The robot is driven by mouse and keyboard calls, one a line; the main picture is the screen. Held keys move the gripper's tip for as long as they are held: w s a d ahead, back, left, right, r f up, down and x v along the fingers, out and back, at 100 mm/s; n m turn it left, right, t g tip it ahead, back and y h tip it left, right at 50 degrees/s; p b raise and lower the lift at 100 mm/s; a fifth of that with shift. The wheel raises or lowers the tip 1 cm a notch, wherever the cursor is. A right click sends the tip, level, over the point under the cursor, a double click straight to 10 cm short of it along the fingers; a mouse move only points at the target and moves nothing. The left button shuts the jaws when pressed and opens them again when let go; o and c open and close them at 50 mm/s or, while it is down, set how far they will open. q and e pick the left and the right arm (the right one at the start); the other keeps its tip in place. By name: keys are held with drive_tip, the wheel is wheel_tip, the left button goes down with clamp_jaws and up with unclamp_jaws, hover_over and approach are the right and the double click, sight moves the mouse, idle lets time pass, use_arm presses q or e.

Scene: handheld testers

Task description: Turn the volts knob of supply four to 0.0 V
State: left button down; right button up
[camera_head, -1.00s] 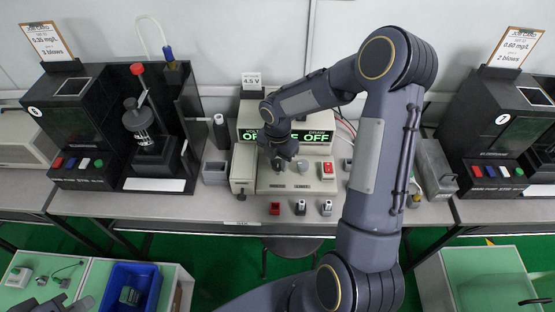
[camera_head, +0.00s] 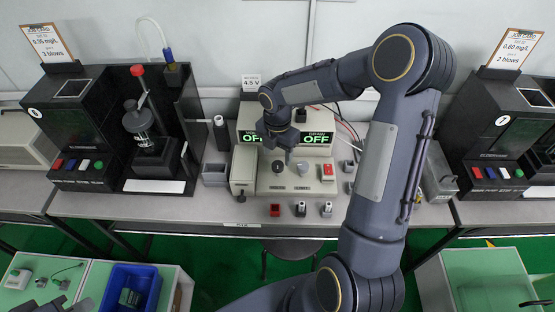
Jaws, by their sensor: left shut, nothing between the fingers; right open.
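The power supply (camera_head: 245,170) stands on the middle bench, with a card reading 4.5 V behind it. My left gripper (camera_head: 45,305) is shut at the bottom left edge, mostly cut off.
A grey bin (camera_head: 215,173) stands left of the supply. Black testers stand left (camera_head: 75,125) and right (camera_head: 490,130). Cables run behind my arm.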

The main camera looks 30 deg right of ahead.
sight(277, 165)
drive_tip(key=shift+r, duration=1.7)
